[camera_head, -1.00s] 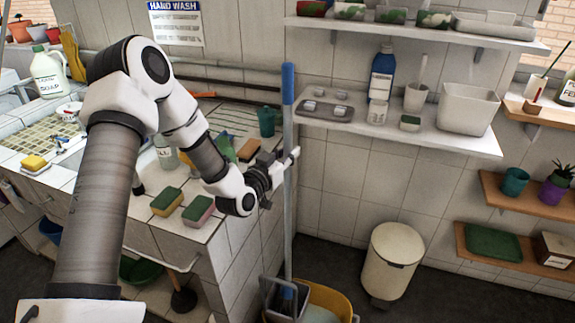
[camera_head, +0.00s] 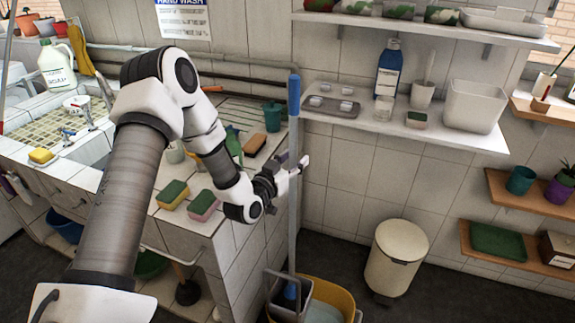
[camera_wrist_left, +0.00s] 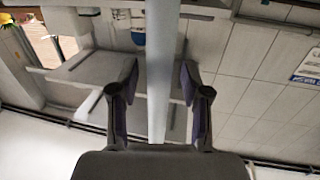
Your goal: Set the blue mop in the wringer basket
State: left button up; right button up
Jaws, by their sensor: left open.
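The blue mop has a grey pole (camera_head: 293,215) with a blue grip (camera_head: 294,95) at its top. It stands nearly upright, and its blue lower end (camera_head: 290,291) is inside the grey wringer basket (camera_head: 273,292) on the yellow bucket (camera_head: 343,300). My left gripper (camera_head: 294,172) is at the pole about mid-height, with its fingers open on either side. In the left wrist view the pole (camera_wrist_left: 161,75) runs between the two open fingertips (camera_wrist_left: 160,80), with a gap on both sides. My right gripper is not in view.
A tiled counter (camera_head: 185,235) with sponges (camera_head: 173,194) stands left of the pole. A shelf (camera_head: 445,132) with a blue bottle (camera_head: 389,68) is close on the right. A cream bin (camera_head: 396,255) stands on the floor right of the bucket.

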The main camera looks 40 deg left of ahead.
pick_arm(q)
jog(key=s, duration=1.2)
jog(key=s+d+f+m+g+h, duration=0.1)
jog(key=s+d+f+g, duration=0.35)
jog(key=f, duration=0.45)
jog(key=s+d+f+g+h, duration=0.1)
jog(key=s+d+f+g, duration=0.4)
jog(key=f, duration=0.5)
jog(key=s+d+f+g, duration=0.2)
jog(key=s+f+g, duration=0.2)
jog(key=s, duration=0.4)
jog(key=s+d+f+n+g+y, duration=0.1)
jog(key=s+f+g, duration=0.3)
jog(key=s, duration=0.4)
jog(key=shift+d+f, duration=0.6)
jog(key=shift+d, duration=0.15)
